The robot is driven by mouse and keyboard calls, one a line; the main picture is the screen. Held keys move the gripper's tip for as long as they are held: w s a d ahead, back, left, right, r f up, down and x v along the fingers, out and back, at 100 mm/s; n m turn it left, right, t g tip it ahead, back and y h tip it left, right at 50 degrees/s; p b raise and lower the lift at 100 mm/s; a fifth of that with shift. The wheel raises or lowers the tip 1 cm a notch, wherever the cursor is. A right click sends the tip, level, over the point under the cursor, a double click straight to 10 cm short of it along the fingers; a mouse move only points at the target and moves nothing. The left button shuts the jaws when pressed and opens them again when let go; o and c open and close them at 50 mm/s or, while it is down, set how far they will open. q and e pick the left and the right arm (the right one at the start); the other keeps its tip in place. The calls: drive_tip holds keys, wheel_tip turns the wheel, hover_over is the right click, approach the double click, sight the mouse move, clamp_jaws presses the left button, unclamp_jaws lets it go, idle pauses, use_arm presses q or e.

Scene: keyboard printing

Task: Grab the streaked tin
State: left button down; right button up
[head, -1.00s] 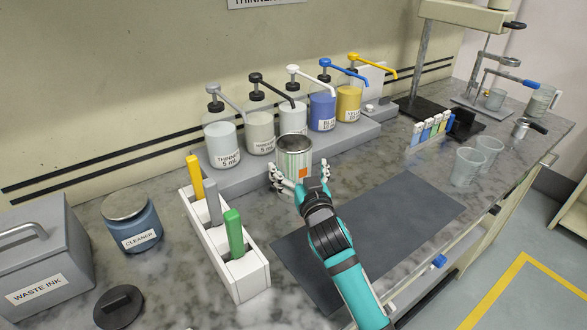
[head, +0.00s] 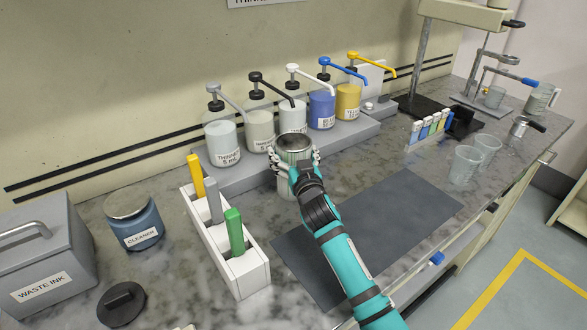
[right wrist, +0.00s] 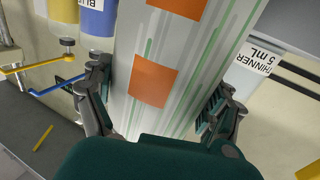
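The streaked tin (head: 293,150) is a pale cylinder with a dark top. It stands upright on the counter in front of the pump bottles. In the right wrist view the tin (right wrist: 165,60) fills the middle, with green and grey streaks and orange patches. My right gripper (head: 298,162) is around the tin's side, one finger on each side. In the right wrist view the finger pads of the gripper (right wrist: 158,105) lie against both edges of the tin. I see no clear gap. My left gripper does not show.
Several pump bottles stand on a grey step (head: 360,130) behind the tin. A white rack (head: 247,275) with coloured handles is to the left, near the cleaner jar (head: 137,222). A dark mat (head: 385,225) lies bare at right. Clear cups (head: 465,163) stand beyond it.

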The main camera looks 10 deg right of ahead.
drive_tip(key=c, duration=0.9)
drive_tip(key=shift+r, duration=0.15)
drive_tip(key=shift+c, duration=0.6)
